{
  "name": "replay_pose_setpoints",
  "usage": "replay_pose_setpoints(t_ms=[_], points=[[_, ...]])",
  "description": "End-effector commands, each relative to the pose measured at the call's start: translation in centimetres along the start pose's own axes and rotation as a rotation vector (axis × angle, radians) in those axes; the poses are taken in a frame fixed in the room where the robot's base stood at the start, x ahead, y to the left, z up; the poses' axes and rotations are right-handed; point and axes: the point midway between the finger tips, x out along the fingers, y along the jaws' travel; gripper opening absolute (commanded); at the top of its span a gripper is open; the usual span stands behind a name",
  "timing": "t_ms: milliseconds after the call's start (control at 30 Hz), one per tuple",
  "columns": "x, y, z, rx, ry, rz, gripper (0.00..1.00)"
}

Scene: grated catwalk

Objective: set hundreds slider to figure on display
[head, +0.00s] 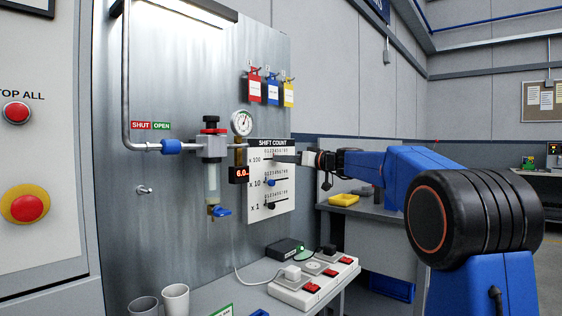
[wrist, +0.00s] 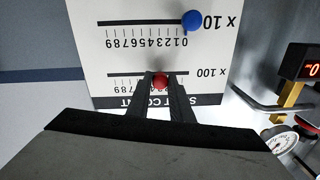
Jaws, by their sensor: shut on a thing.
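The white SHIFT COUNT panel (head: 284,201) carries three horizontal sliders, marked x 100, x 10 and x 1. My gripper (head: 285,158) reaches the x 100 row from the right. In the wrist view, which shows the panel upside down, my gripper (wrist: 161,88) is shut on the red hundreds knob (wrist: 160,81). The knob stands part-way along its slot, near 3, but the fingers hide some digits. The blue x 10 knob (wrist: 192,20) sits at the 0 end. The black x 1 knob (head: 271,206) is near its left end. The red-lit display (head: 239,174) seems to begin with 6; the rest is unclear.
A pressure gauge (head: 241,123) and pipework with a blue-handled valve (head: 221,212) stand left of the panel. Coloured tags (head: 271,90) hang above. A power strip (head: 313,283) and cups (head: 175,300) are on the bench below.

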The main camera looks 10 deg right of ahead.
Motion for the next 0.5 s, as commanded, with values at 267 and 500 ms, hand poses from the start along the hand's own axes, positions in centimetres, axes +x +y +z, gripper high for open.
replay_pose_setpoints(t_ms=[267, 500], points=[[0.02, -0.09, 0.01, 0.000, 0.000, -0.001, 0.39], [-0.03, -0.08, 0.00, 0.000, 0.000, -0.001, 0.39]])
